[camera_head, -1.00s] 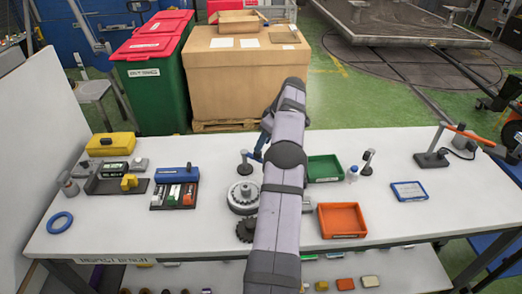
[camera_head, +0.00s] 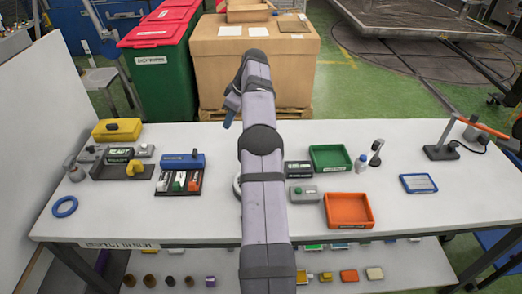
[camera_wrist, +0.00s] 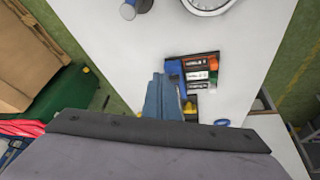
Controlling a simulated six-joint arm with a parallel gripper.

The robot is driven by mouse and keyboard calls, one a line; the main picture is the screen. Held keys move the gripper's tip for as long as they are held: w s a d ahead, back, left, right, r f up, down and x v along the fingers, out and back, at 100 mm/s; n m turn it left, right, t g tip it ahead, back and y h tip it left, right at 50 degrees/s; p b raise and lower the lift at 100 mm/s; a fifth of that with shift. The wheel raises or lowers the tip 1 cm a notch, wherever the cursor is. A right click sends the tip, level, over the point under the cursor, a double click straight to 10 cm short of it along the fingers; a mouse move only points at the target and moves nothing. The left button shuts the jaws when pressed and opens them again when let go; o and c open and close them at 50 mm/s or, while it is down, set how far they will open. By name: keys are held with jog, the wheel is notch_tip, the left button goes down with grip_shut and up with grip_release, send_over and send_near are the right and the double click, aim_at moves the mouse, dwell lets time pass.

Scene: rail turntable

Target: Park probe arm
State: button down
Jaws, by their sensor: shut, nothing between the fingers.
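On the right of the bench, a dark-based stand (camera_head: 441,152) has a slanted grey post and an orange arm (camera_head: 484,129) reaching right from its top. I take this for the probe arm; the orange arm's end lies near the bench's right side. My gripper (camera_head: 230,117) is far from it, high over the bench's back edge left of centre. In the wrist view my gripper (camera_wrist: 163,97) has its blue fingers together and nothing between them. The probe arm is out of the wrist view.
A blue-lidded tray (camera_head: 178,191), yellow case (camera_head: 117,130) and blue ring (camera_head: 65,207) stand left. Green (camera_head: 330,158) and orange bins (camera_head: 348,211) stand right of my arm, with a small post (camera_head: 376,152) nearby. My arm hides much of the bench's middle.

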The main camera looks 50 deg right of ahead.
jog(key=w+a+n+y+b, duration=0.15)
jog(key=w+a, duration=0.35)
jog(key=a, duration=0.7)
jog(key=s+a+f+n+g+h+b, duration=0.1)
jog(key=s+a+f+n+g, duration=0.15)
jog(key=a, duration=0.25)
jog(key=s+a+f+n+g+h, duration=0.1)
jog(key=s+a+f+g, duration=0.15)
jog(key=a, duration=0.25)
jog(key=s+d+f+n+g+h+b, duration=0.1)
jog(key=s+d+f+n+g+h, duration=0.2)
jog(key=s, duration=0.4)
jog(key=s+d+f+n+g+h, duration=0.1)
jog(key=s+d+f+n+h, duration=0.1)
jog(key=s+d+h, duration=0.35)
jog(key=s+d+n+t+h, duration=0.2)
jog(key=s+d+n+h, duration=0.2)
jog(key=h, duration=0.1)
jog(key=w+d+r+n+t+h, duration=0.1)
jog(key=w+t, duration=0.3)
jog(key=w, duration=0.1)
jog(key=shift+w+d+r+h, duration=0.2)
jog(key=shift+w+r+h, duration=0.05)
jog(key=shift+w+h, duration=0.1)
